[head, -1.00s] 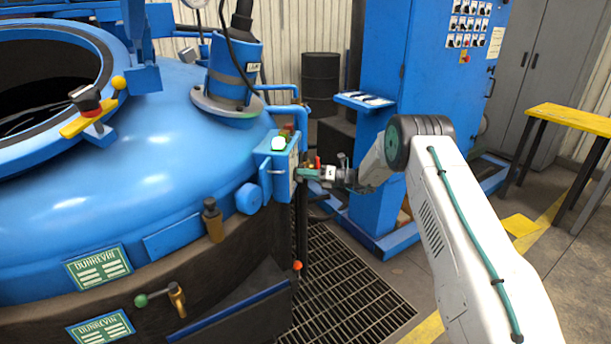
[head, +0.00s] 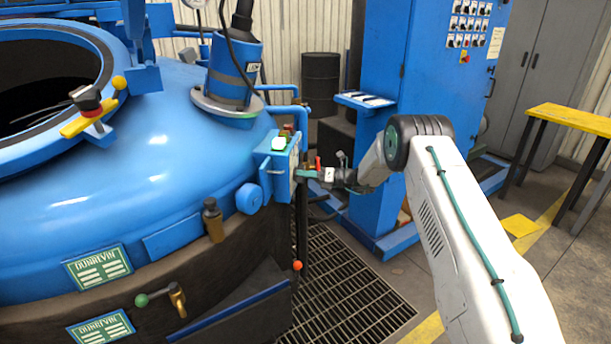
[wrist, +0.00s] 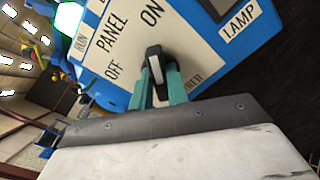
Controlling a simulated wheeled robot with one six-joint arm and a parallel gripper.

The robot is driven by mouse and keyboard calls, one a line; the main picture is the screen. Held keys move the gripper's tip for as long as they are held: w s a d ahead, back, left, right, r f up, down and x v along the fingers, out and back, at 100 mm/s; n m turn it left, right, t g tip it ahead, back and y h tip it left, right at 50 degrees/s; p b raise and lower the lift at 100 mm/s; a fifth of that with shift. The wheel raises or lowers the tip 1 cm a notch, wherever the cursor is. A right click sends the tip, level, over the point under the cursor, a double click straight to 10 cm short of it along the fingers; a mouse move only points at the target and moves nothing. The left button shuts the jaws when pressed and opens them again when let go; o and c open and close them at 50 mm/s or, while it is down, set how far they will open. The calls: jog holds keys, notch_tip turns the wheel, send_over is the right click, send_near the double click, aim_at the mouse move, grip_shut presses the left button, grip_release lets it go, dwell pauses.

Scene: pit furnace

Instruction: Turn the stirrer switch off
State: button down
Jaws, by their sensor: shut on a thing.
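The stirrer switch is a black knob with a white stripe (wrist: 154,70) on a cream-faced panel (wrist: 205,62) in the wrist view. "OFF" and "ON" are printed near it; the lettering beside the fingers is partly hidden. The teal fingers of my gripper (wrist: 157,88) are shut on the knob, one on each side. The stripe runs nearly upright in that view; I cannot tell exactly which mark it points to. In the head view, my gripper (head: 306,174) touches the front of the blue control box (head: 270,171); the knob itself is hidden there.
The big blue furnace (head: 150,165) fills the left, with the control box on its side. A blue cabinet (head: 428,75) stands behind my arm. A yellow-topped bench (head: 572,119) is at the right. Floor grating (head: 345,290) lies below my gripper.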

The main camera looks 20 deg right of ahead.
jog(key=shift+s+n, duration=0.2)
jog(key=shift+n, duration=8)
jog(key=c, duration=1.4)
grip_release()
jog(key=shift+o, duration=0.2)
jog(key=v, duration=0.7)
jog(key=shift+s+d, duration=0.2)
jog(key=shift+d, duration=0.15)
